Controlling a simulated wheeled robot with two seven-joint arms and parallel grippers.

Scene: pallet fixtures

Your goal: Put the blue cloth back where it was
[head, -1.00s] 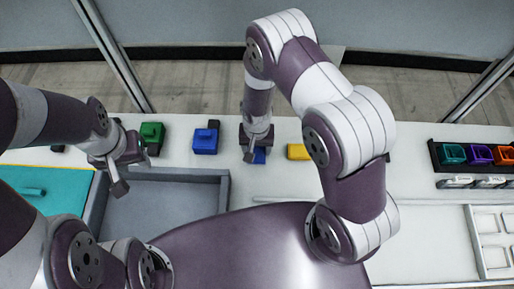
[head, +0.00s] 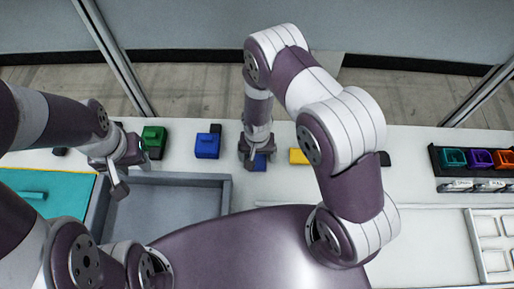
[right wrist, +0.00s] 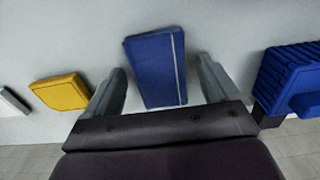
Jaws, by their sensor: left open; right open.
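The blue cloth (right wrist: 155,65), a flat folded piece with a thin pale stripe along one side, lies on the white table. In the head view only a small part of it (head: 261,161) shows below my right gripper (head: 254,158). In the right wrist view the fingers of my right gripper (right wrist: 161,82) are open, one on each side of the cloth, with gaps between. My left gripper (head: 119,181) is open and empty, above the left edge of the grey tray (head: 225,195).
A yellow folded piece (right wrist: 60,92) lies beside the cloth. A ribbed blue block (right wrist: 290,75) is on the other side, and a green block (head: 153,139) stands farther left. A black rack (head: 436,160) with coloured bins stands at right. A teal mat (head: 55,183) lies at left.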

